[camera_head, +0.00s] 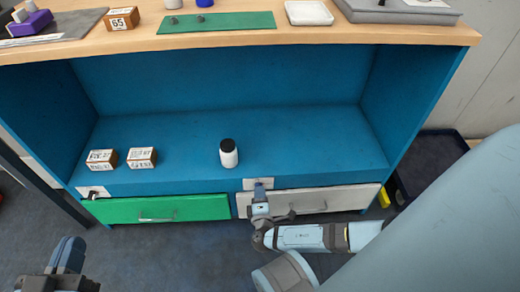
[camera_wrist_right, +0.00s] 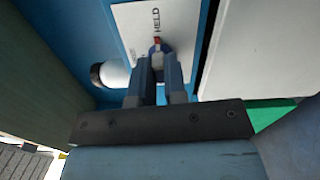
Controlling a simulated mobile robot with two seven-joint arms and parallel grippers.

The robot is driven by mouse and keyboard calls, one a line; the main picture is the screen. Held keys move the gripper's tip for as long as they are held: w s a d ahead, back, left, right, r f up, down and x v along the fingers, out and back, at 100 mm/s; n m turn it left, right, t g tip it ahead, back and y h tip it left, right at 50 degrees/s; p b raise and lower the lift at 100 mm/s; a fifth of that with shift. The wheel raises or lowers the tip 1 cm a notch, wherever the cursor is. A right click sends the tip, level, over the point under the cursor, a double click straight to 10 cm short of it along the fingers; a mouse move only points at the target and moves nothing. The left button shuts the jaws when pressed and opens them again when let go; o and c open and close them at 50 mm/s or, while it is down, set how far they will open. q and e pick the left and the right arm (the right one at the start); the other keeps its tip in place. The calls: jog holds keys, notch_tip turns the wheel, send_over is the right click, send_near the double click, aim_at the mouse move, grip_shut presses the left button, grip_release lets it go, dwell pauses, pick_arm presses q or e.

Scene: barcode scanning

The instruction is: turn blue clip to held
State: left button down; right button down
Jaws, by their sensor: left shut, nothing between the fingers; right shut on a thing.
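The blue clip (camera_wrist_right: 154,50) is on a white plate (camera_wrist_right: 133,24) on the shelf front and shows a red mark at its tip. The word HELD is printed on the plate, and the red mark is on the side towards that word. The clip's exact angle is partly hidden by my fingers. My right gripper (camera_wrist_right: 158,68) is shut on the clip; in the head view this gripper (camera_head: 259,189) is at the plate (camera_head: 250,183) above the white drawer. My left gripper (camera_head: 66,262) is shut and empty at the lower left, away from the shelf.
A white bottle with a black cap (camera_head: 228,154) stands on the blue shelf, with two small labelled boxes (camera_head: 141,158) to its left. A green drawer (camera_head: 160,208) and a white drawer (camera_head: 330,200) are below. Another white plate (camera_head: 93,192) is at the left.

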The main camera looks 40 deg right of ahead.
pick_arm(q)
jog(key=shift+w+a+m+t+b, duration=0.15)
jog(key=shift+w+m+t+b, duration=0.1)
jog(key=shift+m+t+b, duration=0.05)
pick_arm(e)
jog(key=shift+w+d+m, duration=0.1)
jog(key=shift+m, duration=0.4)
pick_arm(q)
jog(key=shift+r, duration=0.1)
pick_arm(e)
jog(key=c, duration=1.2)
grip_release()
jog(key=shift+o, duration=0.2)
pick_arm(q)
jog(key=shift+a, duration=0.1)
